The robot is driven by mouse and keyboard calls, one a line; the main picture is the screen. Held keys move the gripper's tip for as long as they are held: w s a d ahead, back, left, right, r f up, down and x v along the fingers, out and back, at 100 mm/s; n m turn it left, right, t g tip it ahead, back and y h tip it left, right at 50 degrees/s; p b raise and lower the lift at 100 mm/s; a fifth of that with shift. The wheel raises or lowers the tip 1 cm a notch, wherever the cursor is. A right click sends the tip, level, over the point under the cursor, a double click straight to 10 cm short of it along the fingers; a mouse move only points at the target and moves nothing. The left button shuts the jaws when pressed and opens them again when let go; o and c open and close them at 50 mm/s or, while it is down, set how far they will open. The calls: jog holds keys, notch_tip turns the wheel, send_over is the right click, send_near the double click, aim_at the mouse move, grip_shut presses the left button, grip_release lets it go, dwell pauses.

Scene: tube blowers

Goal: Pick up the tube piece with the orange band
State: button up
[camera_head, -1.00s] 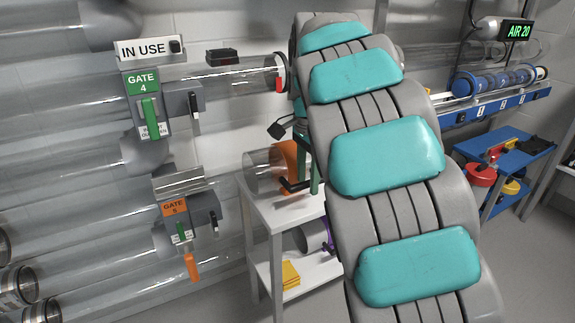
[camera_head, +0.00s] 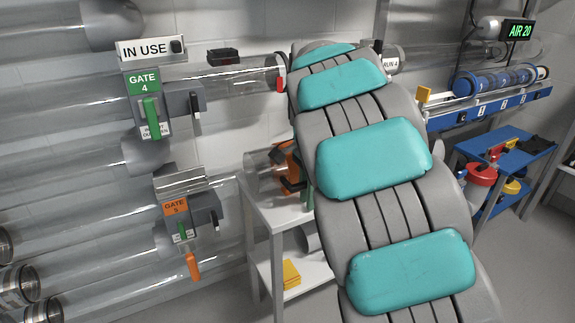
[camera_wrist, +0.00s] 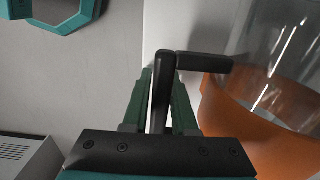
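The tube piece (camera_head: 262,172), a clear tube with an orange band, lies on the white table in the head view, partly hidden by my arm. In the wrist view its orange band (camera_wrist: 265,140) and clear wall fill the right side. A black L-shaped handle (camera_wrist: 205,62) shows beside the band. My gripper (camera_wrist: 162,95) has green fingers, one on each side of the handle's long bar. I cannot tell whether they press on it. In the head view my gripper is mostly hidden behind my arm.
The white table (camera_head: 285,216) has a lower shelf with a yellow item (camera_head: 291,273). A blue rack (camera_head: 485,112) and blue cart (camera_head: 505,160) stand at right.

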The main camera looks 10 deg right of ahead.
grip_shut()
dwell(0.9)
